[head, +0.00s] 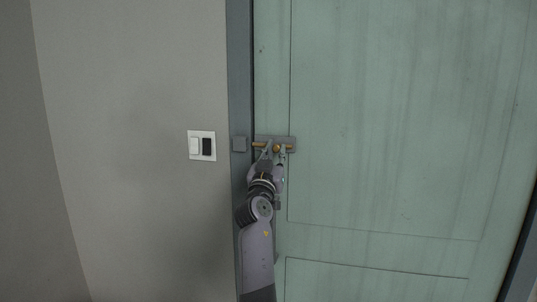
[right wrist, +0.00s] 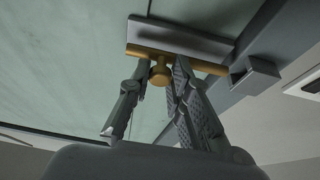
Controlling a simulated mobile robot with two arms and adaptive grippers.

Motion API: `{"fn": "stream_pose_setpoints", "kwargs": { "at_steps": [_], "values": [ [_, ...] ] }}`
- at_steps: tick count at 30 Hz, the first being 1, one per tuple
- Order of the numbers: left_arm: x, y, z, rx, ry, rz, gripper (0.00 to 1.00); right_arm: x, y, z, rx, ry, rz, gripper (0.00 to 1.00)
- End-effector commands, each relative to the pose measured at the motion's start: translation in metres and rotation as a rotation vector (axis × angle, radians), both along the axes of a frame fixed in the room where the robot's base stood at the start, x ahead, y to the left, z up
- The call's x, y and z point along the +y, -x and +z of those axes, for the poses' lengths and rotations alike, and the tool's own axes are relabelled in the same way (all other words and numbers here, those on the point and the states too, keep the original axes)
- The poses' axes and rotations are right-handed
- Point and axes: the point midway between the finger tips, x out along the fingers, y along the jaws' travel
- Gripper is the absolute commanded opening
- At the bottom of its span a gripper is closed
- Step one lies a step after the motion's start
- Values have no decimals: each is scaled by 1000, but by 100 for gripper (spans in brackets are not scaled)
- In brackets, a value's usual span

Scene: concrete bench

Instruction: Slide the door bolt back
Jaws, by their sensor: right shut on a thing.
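A door bolt is mounted on the green door's left edge, with a grey backplate (head: 288,139) and a brass rod (head: 259,145). The backplate also shows in the right wrist view (right wrist: 180,38), as does the rod (right wrist: 205,65). A round brass knob (right wrist: 160,72) sticks out from the rod. My right gripper (head: 276,150) has a finger on each side of the knob and is shut on it. The grey keeper (head: 239,144) sits on the door frame. In the head view the rod's left end stops just short of the keeper. My left gripper is out of view.
The green door (head: 390,120) fills the right side and appears closed. A dark grey frame (head: 239,60) borders it. A switch plate (head: 201,145) is on the grey wall left of the frame. The space before the door is clear.

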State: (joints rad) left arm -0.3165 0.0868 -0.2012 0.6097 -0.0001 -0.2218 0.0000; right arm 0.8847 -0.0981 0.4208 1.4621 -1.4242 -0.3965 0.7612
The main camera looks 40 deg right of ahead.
Motion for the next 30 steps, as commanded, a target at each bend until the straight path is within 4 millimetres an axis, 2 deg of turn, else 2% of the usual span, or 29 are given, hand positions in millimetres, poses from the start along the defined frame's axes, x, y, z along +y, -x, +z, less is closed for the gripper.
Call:
{"fn": "stream_pose_setpoints", "kwargs": {
  "at_steps": [3, 4, 9, 12, 19, 23, 30],
  "values": [
    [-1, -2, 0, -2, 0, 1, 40, -3, 3, 4, -5, 3, -7, 0],
    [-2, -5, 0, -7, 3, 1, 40, -2, 3, 4, -5, 3, -7, 20],
    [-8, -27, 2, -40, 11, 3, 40, -2, 2, 3, -4, 3, -6, 31],
    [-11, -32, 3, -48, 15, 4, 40, -1, 2, 3, -4, 3, -5, 38],
    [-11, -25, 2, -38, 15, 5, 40, 0, 1, 3, -3, 3, -3, 39],
    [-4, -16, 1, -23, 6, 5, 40, 2, 3, 1, -2, 2, -2, 39],
    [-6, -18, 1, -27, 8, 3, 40, 26, 23, -14, -1, 2, -2, 39]
  ]
}}
